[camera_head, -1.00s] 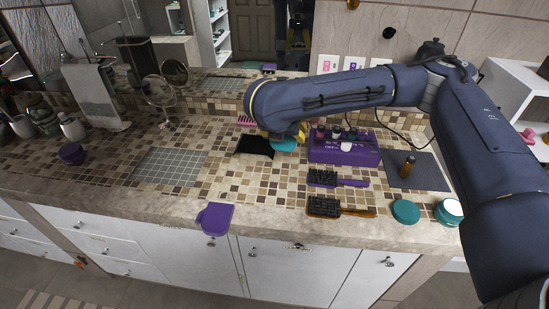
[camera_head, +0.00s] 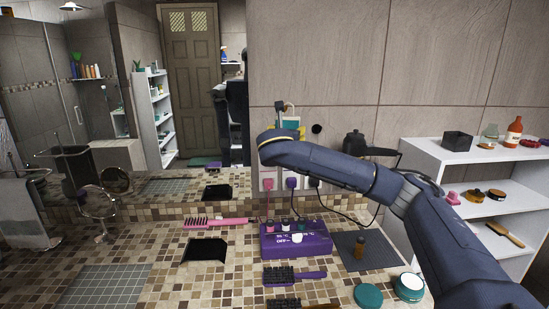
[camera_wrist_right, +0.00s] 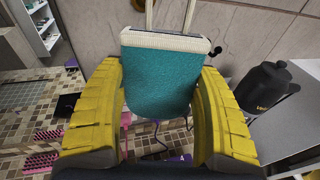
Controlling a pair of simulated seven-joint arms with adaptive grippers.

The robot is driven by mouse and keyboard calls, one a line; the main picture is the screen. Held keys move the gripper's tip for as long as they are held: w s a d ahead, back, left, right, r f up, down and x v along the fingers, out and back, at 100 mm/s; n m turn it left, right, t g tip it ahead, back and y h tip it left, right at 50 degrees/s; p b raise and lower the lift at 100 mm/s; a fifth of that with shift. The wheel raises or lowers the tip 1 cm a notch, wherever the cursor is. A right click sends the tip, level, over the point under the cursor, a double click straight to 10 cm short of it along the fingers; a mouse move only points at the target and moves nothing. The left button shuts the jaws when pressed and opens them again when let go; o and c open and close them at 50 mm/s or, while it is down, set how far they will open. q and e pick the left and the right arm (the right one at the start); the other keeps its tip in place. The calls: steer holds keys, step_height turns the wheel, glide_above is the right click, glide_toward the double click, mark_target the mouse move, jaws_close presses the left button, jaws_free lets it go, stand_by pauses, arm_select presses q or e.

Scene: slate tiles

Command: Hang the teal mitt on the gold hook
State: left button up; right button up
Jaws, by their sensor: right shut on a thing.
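The teal mitt (camera_head: 290,122) is up in front of the tiled wall in the head view, at my right gripper (camera_head: 298,130). In the right wrist view the teal mitt (camera_wrist_right: 160,78) hangs between the two yellow fingers of my right gripper (camera_wrist_right: 160,110), which is shut on it. Its pale cuff and white loop (camera_wrist_right: 165,15) point upward, and the loop's top is cut off. A black hook (camera_head: 316,128) is on the wall just right of the mitt. My left gripper is out of view.
A purple box (camera_head: 290,240) stands on the mosaic counter below my arm, with cords running to wall sockets (camera_head: 291,184). The wall above is clear.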

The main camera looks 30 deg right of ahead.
steer(key=shift+t+h, duration=0.4)
steer(key=shift+w, duration=0.15)
steer(key=w+d+f, duration=0.2)
steer(key=w+d, duration=0.2)
steer(key=w, duration=0.4)
steer(key=shift+w+f, duration=0.35)
steer(key=shift+f, duration=0.05)
stand_by(1.1)
steer(key=shift+f, duration=0.1)
stand_by(0.6)
steer(key=o, duration=1.2)
